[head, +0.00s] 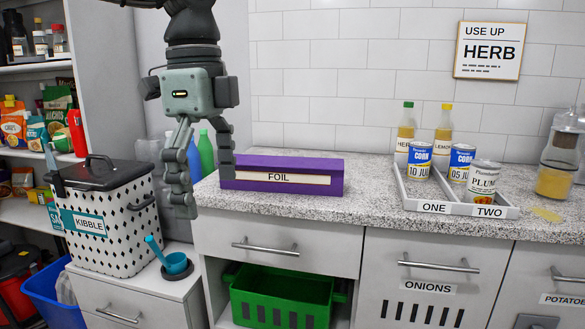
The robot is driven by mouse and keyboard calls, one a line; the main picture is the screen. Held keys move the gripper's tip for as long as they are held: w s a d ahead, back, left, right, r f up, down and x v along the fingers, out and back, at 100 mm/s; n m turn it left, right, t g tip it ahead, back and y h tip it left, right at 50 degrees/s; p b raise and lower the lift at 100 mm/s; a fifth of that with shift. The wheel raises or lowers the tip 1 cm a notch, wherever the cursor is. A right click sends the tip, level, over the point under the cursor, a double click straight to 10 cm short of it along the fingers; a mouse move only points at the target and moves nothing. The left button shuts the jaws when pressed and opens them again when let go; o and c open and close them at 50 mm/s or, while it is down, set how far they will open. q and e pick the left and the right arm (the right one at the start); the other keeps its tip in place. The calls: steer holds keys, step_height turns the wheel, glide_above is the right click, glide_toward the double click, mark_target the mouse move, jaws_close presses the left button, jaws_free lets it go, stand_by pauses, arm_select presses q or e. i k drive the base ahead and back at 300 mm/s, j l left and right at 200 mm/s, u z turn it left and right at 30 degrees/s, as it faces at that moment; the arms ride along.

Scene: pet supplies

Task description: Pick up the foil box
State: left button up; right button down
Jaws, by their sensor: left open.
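The foil box (282,179) is a long purple box with a white label reading FOIL. It lies flat on the speckled countertop, near its left end. My left gripper (204,188) hangs down from the top of the head view, with its dark fingers spread apart and empty. Its right finger overlaps the left end of the box in the picture; I cannot tell whether it touches. My right gripper is not in view.
A tray (433,206) marked ONE and TWO holds cans on the right. Two bottles (405,130) stand behind it. A kibble bin (108,225) is at left. The counter (375,192) is clear between box and tray.

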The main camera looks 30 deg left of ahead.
mark_target(292, 181)
steer(key=i+j, duration=0.2)
steer(key=i, duration=0.15)
steer(key=i+j, duration=0.15)
steer(key=i, duration=0.25)
steer(key=i+j, duration=0.2)
steer(key=i, duration=0.15)
